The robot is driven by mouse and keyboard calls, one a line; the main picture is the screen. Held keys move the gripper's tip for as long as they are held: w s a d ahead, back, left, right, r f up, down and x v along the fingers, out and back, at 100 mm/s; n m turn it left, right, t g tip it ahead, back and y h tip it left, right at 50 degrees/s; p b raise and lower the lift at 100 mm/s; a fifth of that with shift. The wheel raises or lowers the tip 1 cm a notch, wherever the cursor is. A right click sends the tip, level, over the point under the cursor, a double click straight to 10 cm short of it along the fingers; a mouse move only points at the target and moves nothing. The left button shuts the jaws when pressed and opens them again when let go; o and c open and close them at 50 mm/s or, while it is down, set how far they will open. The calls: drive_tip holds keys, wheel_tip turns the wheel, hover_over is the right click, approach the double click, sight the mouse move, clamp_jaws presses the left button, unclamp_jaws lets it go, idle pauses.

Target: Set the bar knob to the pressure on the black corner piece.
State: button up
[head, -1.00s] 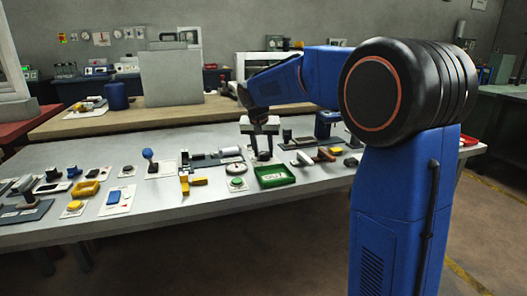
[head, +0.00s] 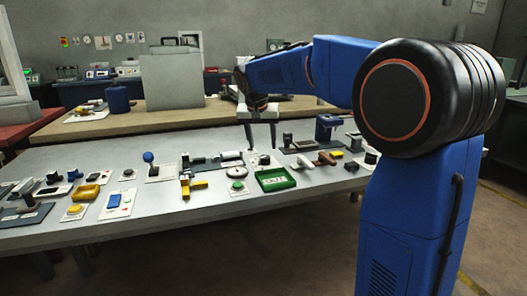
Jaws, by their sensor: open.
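My gripper (head: 262,147) is open and empty, pointing down above the light-topped table (head: 140,238). Its two dark fingers are apart, over the part of the table behind the green tray. A small dark piece on a pale base (head: 264,160) stands just below the fingertips; I cannot tell whether it is the bar knob.
A green tray (head: 276,187) and a green button (head: 237,186) lie in front of the gripper. Yellow and grey clamp-like parts (head: 190,190) are to the left, a blue press-like stand (head: 327,127) to the right.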

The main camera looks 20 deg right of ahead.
drive_tip(key=v, duration=1)
drive_tip(key=shift+r, duration=0.4)
drive_tip(key=shift+s+a, duration=0.1)
drive_tip(key=s+d+f+n+y, duration=0.15)
drive_tip(key=s+f, duration=0.25)
drive_tip(key=s, duration=0.6)
drive_tip(key=s+d+f+n, duration=0.15)
drive_tip(key=s+f, duration=0.25)
drive_tip(key=s, duration=0.6)
drive_tip(key=s+a+f+n+t+y, duration=0.1)
drive_tip(key=s+f+n, duration=0.1)
drive_tip(key=s+f, duration=1.4)
drive_tip(key=s, duration=0.2)
drive_tip(key=shift+s+a+f+n, duration=0.2)
drive_tip(key=shift+s+f+n, duration=0.05)
drive_tip(key=shift+s+n, duration=0.15)
